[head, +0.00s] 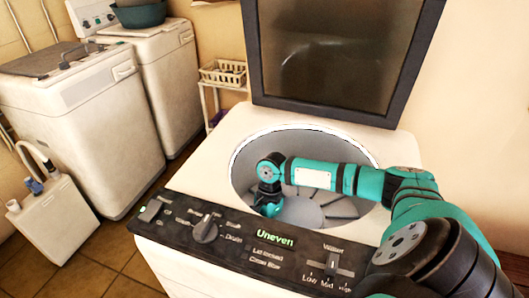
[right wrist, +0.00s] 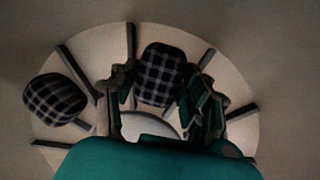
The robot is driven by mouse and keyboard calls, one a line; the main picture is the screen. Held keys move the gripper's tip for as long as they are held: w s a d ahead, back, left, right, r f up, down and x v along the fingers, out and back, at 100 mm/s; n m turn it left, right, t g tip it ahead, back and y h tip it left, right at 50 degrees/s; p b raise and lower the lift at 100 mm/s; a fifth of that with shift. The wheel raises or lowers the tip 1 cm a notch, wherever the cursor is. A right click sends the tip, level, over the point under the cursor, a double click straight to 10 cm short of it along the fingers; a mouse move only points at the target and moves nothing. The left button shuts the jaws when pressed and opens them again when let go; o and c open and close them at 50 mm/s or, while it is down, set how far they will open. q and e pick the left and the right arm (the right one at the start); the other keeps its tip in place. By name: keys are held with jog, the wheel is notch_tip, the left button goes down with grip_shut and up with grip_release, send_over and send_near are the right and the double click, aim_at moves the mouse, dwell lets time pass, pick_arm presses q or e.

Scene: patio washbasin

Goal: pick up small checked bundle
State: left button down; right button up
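My right arm reaches down into the open washing-machine tub (head: 310,212), and its gripper (head: 268,208) is low inside at the left. In the right wrist view, two dark checked bundles lie on the round ribbed tub floor. One checked bundle (right wrist: 160,74) lies between the spread fingers of my right gripper (right wrist: 165,92). Whether the fingers touch it cannot be seen clearly. The other checked bundle (right wrist: 55,99) lies to the left, apart from the fingers. The two look similar in size. In the head view the bundles are hidden. My left gripper is not in view.
The raised dark lid (head: 335,55) stands behind the tub. The control panel (head: 250,245) lies along the front, its display reading "Uneven". Two more white machines (head: 75,110) (head: 150,80) and a white container (head: 50,215) stand at left. A small rack (head: 223,75) stands behind.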

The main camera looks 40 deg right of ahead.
jog(key=c, duration=0.7)
jog(key=shift+r, duration=0.15)
